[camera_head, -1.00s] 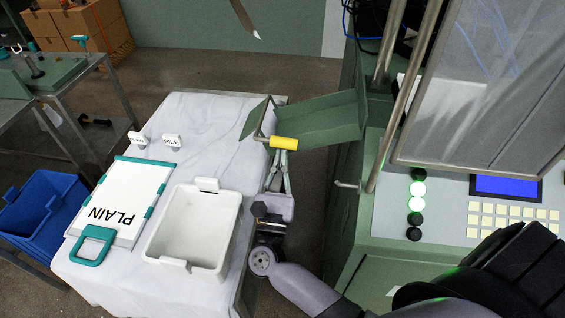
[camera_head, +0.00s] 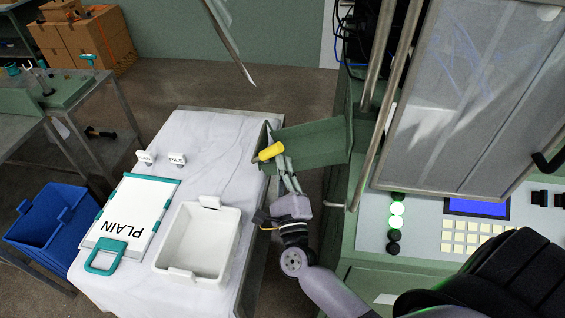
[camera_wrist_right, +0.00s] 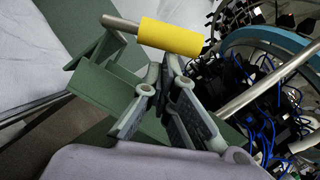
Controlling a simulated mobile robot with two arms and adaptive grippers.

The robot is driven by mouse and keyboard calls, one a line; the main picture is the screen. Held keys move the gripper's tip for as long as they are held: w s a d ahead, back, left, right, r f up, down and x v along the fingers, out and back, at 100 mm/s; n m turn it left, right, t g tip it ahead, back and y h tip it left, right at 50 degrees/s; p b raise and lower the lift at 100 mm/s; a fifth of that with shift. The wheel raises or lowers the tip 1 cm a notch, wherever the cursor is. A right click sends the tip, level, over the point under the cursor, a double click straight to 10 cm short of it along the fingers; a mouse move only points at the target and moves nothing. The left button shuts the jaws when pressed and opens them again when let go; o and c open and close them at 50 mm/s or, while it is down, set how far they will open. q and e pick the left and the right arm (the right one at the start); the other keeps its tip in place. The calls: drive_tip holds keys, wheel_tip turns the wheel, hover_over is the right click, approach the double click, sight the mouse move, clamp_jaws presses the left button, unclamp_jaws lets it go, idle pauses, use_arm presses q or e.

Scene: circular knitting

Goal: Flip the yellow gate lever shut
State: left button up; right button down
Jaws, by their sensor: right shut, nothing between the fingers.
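The yellow gate lever (camera_head: 270,151) is a yellow cylinder on a grey rod at the left end of a green chute (camera_head: 315,140). It tilts, with its left end lower. A green flap (camera_head: 262,138) stands at the chute's mouth. In the right wrist view the lever's yellow grip (camera_wrist_right: 170,37) lies just beyond my fingertips. My right gripper (camera_head: 282,164) is shut and empty, right at the lever; it also shows in the right wrist view (camera_wrist_right: 167,78). Whether its tips touch the grip I cannot tell. My left gripper is out of view.
A white-covered table (camera_head: 205,130) carries a white bin (camera_head: 232,235), a PLAIN board (camera_head: 165,205) and two small signs. The green machine (camera_head: 345,215) with clear guard panels (camera_head: 465,90) stands at the right. A blue crate (camera_head: 55,225) is at the far left.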

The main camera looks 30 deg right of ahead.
drive_tip(key=shift+w+a+r, duration=0.15)
drive_tip(key=shift+r, duration=0.4)
drive_tip(key=shift+w+a+r, duration=0.1)
drive_tip(key=shift+a+r, duration=0.05)
drive_tip(key=shift+r, duration=0.35)
drive_tip(key=shift+r+p, duration=0.1)
drive_tip(key=shift+p, duration=0.2)
drive_tip(key=shift+a, duration=0.1)
